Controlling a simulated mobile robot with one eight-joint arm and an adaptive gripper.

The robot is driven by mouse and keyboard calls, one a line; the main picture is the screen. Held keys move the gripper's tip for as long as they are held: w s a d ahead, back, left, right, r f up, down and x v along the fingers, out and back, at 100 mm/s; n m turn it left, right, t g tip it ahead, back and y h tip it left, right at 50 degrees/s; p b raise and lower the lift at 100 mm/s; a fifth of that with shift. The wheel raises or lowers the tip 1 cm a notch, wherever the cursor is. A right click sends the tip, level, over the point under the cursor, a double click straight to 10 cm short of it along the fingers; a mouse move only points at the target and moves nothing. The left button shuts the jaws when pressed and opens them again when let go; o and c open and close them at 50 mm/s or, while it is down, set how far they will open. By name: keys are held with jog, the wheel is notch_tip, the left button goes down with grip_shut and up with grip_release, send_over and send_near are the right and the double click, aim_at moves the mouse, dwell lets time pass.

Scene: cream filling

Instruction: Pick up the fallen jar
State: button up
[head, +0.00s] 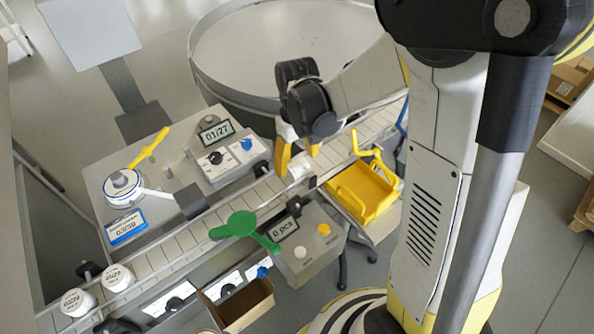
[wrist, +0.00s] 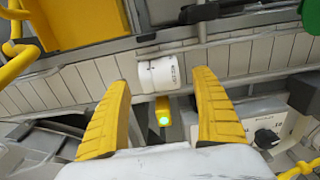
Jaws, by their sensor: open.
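The fallen jar (wrist: 159,74) is a small white cylinder with dark print, lying on its side on the slatted conveyor. In the head view the jar (head: 300,167) lies beside my gripper's yellow fingers, partly hidden by them. My gripper (wrist: 163,112) is open and empty. In the wrist view the jar lies beyond the fingertips, roughly centred between them, and no contact shows. In the head view my gripper (head: 298,160) points down over the conveyor.
The conveyor (head: 172,244) runs diagonally, with two upright white jars (head: 117,277) (head: 77,302) at lower left. A yellow tray (head: 364,192) stands right of the gripper. A green paddle (head: 241,227) crosses the belt. A control box (head: 228,152) and a sensor with a green light (wrist: 163,110) are close by.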

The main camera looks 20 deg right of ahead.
aim_at(297, 164)
notch_tip(297, 164, down, 4)
jog(key=shift+r+b, duration=0.1)
jog(key=shift+b, duration=0.55)
jog(key=shift+s, duration=0.1)
jog(key=c, duration=1.3)
jog(key=shift+r, duration=0.1)
